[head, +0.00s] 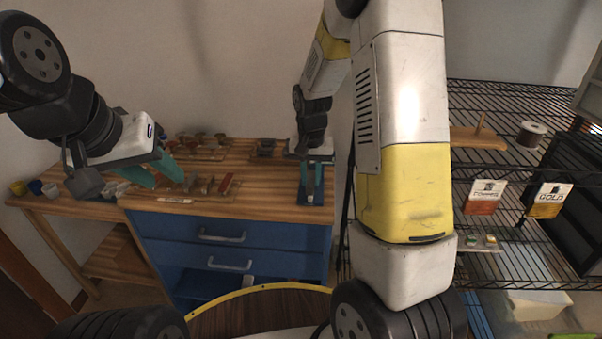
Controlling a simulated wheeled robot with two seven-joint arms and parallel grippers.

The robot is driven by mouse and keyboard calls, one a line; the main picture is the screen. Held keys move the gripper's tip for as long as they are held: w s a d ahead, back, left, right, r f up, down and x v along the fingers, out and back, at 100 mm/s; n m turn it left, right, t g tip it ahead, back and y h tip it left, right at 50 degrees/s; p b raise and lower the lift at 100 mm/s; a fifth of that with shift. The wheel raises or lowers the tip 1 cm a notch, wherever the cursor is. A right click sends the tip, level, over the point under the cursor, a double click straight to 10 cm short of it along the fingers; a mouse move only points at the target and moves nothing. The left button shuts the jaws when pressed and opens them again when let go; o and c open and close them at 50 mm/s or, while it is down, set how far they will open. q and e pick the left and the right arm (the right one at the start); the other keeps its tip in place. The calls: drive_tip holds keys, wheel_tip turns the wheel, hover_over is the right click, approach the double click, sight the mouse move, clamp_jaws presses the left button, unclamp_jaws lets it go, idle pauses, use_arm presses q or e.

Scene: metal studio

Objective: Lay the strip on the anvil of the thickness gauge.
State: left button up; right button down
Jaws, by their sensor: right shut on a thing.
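My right gripper (313,183) points down over the right end of the wooden bench. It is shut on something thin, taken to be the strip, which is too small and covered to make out. Right below it is a dark blue base (323,200), which looks like part of the thickness gauge. The anvil is hidden behind the fingers, so I cannot tell whether the strip touches it. My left gripper (164,175) has its teal fingers apart and is empty, over the left part of the bench.
The wooden bench (268,181) has a blue drawer cabinet (230,242) under it. Small tools and a red piece (226,183) lie mid-bench, left of my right gripper. Cups (35,187) stand at the far left. A wire shelf (500,120) with COPPER and GOLD cards stands at right.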

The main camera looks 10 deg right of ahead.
sight(311, 181)
drive_tip(key=shift+w+d, duration=0.1)
drive_tip(key=shift+w, duration=0.15)
drive_tip(key=shift+w+f, duration=0.15)
drive_tip(key=shift+f, duration=0.75)
drive_tip(key=shift+w+f, duration=0.15)
drive_tip(key=shift+f, duration=0.7)
drive_tip(key=shift+f, duration=0.2)
drive_tip(key=c, duration=1.2)
unclamp_jaws()
drive_tip(key=shift+c, duration=0.2)
wheel_tip(311, 181, up, 12)
drive_tip(key=s, duration=0.1)
drive_tip(key=shift+s+r, duration=0.15)
drive_tip(key=shift+s, duration=0.1)
